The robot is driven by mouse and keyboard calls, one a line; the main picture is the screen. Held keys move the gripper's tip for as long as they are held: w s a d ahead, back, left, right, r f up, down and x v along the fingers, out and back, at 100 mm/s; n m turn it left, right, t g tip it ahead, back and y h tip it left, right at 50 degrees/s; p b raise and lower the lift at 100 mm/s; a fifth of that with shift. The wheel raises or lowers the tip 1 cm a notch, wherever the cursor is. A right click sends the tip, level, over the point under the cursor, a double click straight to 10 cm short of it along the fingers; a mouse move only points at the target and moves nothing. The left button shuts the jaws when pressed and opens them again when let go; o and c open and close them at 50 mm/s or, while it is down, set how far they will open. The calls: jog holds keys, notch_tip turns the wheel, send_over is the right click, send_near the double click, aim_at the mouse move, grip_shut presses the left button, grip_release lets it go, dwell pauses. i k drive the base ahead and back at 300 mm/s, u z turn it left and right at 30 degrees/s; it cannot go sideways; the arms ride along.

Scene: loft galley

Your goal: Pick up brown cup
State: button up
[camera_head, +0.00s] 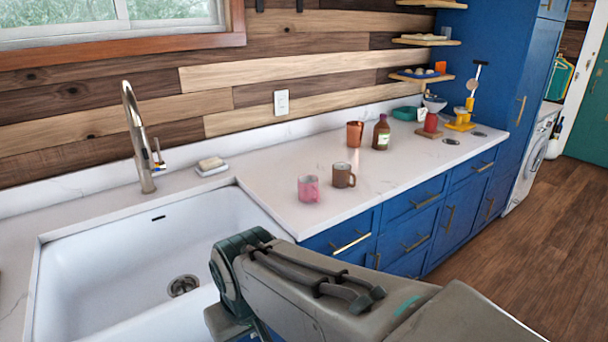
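A brown cup (343,175) with a handle on its right side stands upright on the white countertop (405,172), to the right of the sink. A pink mug (308,190) stands in front of it to the left, close by. A copper-coloured tumbler (355,134) stands farther back, near the wall. My gripper is not in view. Only links of my arm show, reaching from the lower right to over the sink's front edge, apart from the cup.
The white sink (100,270) and tall faucet (137,137) lie left. A soap dish (211,167) sits behind the sink. A brown bottle (381,132), red-and-white item (432,121) and yellow item (461,119) stand farther back. The counter right of the brown cup is clear.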

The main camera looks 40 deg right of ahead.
aim_at(341, 172)
jog(key=z, duration=2.2)
jog(key=i, duration=1.3)
jog(key=u, duration=0.5)
jog(key=i, duration=0.45)
jog(key=u, duration=0.55)
